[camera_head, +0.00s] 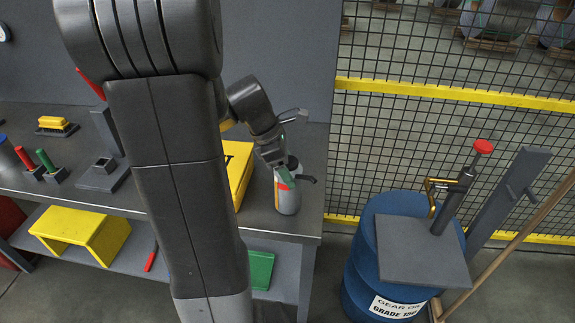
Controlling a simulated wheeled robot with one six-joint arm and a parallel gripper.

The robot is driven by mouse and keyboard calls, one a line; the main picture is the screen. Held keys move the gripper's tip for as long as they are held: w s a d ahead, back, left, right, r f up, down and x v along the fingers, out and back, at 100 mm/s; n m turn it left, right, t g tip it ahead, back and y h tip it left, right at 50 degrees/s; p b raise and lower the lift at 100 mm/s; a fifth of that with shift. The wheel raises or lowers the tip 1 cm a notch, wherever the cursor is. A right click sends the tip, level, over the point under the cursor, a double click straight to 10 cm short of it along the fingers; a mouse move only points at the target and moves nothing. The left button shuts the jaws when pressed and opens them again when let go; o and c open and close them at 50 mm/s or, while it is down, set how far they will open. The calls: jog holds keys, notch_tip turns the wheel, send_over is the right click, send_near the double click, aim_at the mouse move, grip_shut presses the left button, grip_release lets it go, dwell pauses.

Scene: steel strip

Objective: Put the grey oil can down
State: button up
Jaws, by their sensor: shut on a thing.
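The grey oil can (288,199) is at the right end of the steel workbench (268,222). It looks upright, with a dark spout pointing right and an orange-red and green mark on its upper left side. My gripper (281,168) comes down from the upper left and is shut on the can near its top. My gripper and wrist hide part of the can's top. I cannot tell whether the can's base touches the bench top or is slightly above it.
A yellow case (239,170) stands just left of the can, partly behind my arm. The bench's right edge is close. Right of it stand a mesh fence (400,140) and a blue drum (362,262) with a pump. Red and green handled tools (45,160) are at left.

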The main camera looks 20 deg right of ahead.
jog(key=shift+f, duration=0.3)
dwell(0.4)
jog(key=o, duration=1.5)
jog(key=v, duration=1.3)
jog(key=shift+a+r, duration=0.15)
jog(key=shift+r, duration=0.25)
jog(key=x, duration=1.3)
jog(key=shift+f, duration=0.2)
